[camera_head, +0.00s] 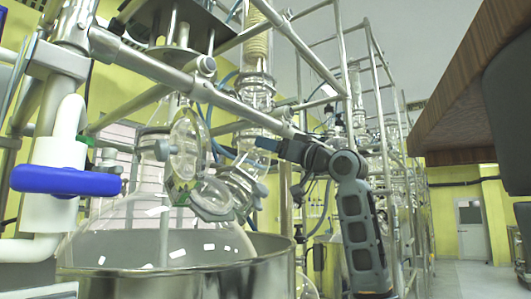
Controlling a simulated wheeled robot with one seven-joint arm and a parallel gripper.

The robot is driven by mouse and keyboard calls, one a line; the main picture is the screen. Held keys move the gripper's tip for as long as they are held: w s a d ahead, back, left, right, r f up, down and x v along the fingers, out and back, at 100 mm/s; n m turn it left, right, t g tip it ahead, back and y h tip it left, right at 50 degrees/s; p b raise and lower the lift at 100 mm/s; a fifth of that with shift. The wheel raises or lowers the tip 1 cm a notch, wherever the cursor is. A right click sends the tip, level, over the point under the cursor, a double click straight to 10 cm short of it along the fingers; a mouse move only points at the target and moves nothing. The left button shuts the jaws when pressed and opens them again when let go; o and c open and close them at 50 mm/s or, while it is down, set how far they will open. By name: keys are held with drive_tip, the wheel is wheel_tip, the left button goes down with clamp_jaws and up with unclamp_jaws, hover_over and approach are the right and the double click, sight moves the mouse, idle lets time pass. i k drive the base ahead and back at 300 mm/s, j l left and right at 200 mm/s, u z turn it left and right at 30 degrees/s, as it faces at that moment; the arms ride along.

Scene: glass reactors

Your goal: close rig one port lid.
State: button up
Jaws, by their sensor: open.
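The port lid (187,148) of the near glass reactor is a round clear disc in a clamp ring. It stands raised, nearly upright, at the left of centre. The port (213,197) is a short glass neck with a rim, just below and to the right of the lid, and its mouth looks uncovered. My gripper (268,144) comes in from the right, beyond the port, at about the lid's height. It is open and looks empty, apart from both lid and port. Its fingers are small and hard to make out against the glassware.
The glass vessel (155,225) sits in a wide steel pot (205,275). A metal bar (235,107) crosses diagonally above the port. A white valve with a blue handle (65,181) stands at left. A brown overhead slab (465,85) fills the upper right. Open floor (465,272) shows at far right.

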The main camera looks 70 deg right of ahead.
sight(162, 150)
drive_tip(key=k, duration=1)
